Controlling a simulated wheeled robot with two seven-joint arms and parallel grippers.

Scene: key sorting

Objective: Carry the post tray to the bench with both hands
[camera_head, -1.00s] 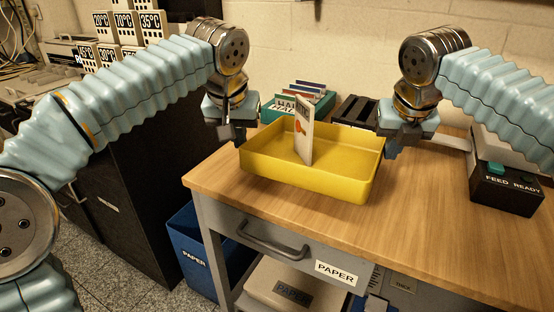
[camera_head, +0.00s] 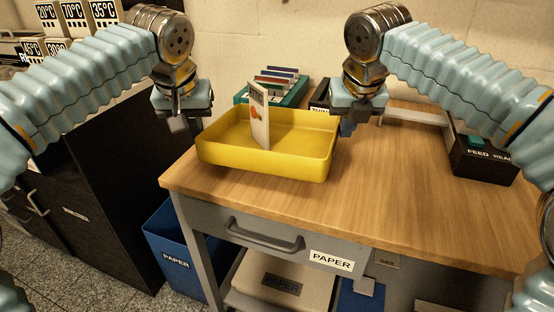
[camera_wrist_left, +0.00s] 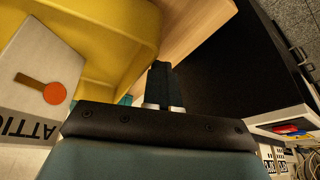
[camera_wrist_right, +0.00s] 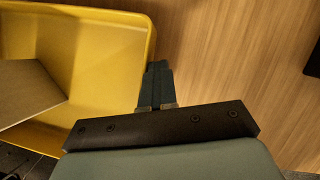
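The post tray (camera_head: 270,165) is yellow and open, over the left front of the wooden bench top (camera_head: 400,215). A white card (camera_head: 261,118) with an orange-red mark stands in it; the left wrist view shows the card (camera_wrist_left: 40,75) close. My left gripper (camera_head: 180,122) is at the tray's left end and my right gripper (camera_head: 348,122) at its right end. In both wrist views the fingers are close together at the tray's edge, and tray and grippers move as one, so both look shut on it. Any gap under the tray is hard to see.
Behind the tray stand a teal box (camera_head: 243,96) of upright cards and a dark holder (camera_head: 319,107). A FEED READY device (camera_head: 483,165) is at the right. A black cabinet (camera_head: 110,190) and blue bin (camera_head: 170,243) are left. The bench's right front is clear.

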